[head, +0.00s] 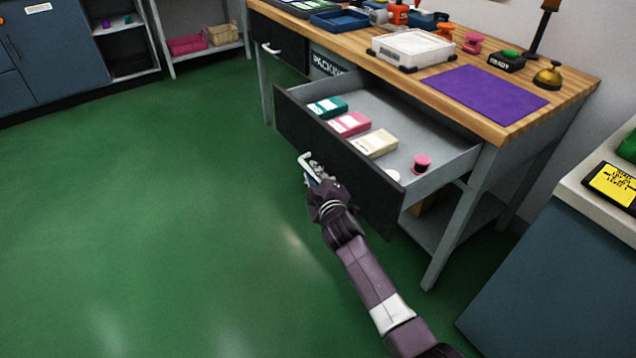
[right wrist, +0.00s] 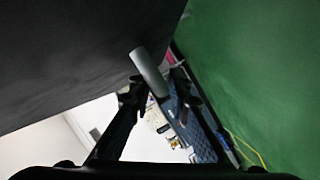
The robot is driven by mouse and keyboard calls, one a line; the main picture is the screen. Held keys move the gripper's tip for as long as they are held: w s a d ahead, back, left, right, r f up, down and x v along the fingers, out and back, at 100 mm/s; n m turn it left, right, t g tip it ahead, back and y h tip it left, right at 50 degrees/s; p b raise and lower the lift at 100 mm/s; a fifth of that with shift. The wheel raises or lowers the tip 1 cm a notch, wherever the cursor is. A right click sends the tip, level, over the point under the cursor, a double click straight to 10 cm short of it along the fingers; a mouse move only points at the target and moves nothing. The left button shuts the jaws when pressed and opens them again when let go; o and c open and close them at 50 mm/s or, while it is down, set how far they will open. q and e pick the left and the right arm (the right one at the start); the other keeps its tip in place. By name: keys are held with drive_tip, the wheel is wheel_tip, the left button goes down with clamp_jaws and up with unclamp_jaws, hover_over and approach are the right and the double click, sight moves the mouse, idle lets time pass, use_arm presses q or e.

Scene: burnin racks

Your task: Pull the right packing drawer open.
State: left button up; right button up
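The right packing drawer (head: 352,166) stands pulled well out from under the wooden-topped bench, its dark front facing the green floor. Its pale bar handle (head: 306,160) sticks out from the front. My right gripper (head: 317,174) is at the handle, in front of the drawer. In the right wrist view, the handle (right wrist: 149,72) runs between the two fingers of my right gripper (right wrist: 158,92), which look closed on it. The exact contact is partly hidden in the head view. My left gripper is not in view.
The drawer holds green, pink and cream boxes and a pink spool (head: 422,163). The left drawer (head: 279,45) is shut. A purple mat (head: 484,95), a white tray (head: 411,48) and a bell (head: 548,75) are on the bench. A blue cabinet (head: 560,285) stands at right. The floor at left is clear.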

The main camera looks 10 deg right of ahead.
drive_tip(key=v, duration=1.1)
drive_tip(key=shift+s, duration=0.25)
drive_tip(key=shift+f, duration=0.1)
